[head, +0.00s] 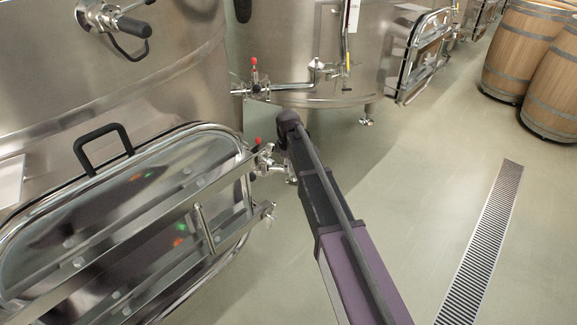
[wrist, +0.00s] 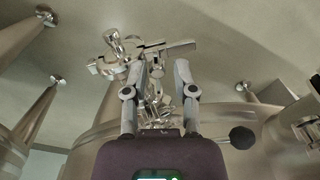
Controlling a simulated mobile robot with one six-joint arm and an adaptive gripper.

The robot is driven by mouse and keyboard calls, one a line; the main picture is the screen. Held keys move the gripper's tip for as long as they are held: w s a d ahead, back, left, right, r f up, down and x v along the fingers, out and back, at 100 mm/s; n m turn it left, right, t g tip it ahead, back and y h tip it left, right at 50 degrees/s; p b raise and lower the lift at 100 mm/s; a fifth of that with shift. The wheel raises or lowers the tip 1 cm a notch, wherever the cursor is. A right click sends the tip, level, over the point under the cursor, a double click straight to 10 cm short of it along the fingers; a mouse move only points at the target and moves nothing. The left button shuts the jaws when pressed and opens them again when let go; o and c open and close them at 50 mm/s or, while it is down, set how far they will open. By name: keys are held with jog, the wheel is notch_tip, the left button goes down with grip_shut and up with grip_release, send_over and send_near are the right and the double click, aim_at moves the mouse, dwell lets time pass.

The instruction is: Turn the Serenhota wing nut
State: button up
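In the wrist view, a cluster of shiny steel pipe fittings (wrist: 155,90) shows between and beyond my fingers. A clamp ring (wrist: 105,68) sits at its upper left, with a small winged or knobbed piece (wrist: 112,38) on it that looks like a wing nut. I cannot read any name on it. My gripper (wrist: 161,66) is open, its two grey fingers apart, with the fittings behind the gap. I cannot tell whether a finger touches them. In the head view, fittings with a red knob (head: 258,142) lie just left of my arm's far end; the gripper is hidden there.
A large oval steel hatch (head: 150,215) with a black handle (head: 103,146) fills the left. A second vat (head: 300,50) with a red-knobbed valve (head: 254,75) stands behind. A black ball knob (wrist: 243,137) is right of my gripper. Floor around the drain grate (head: 482,240) is clear.

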jog(key=shift+m, duration=0.4)
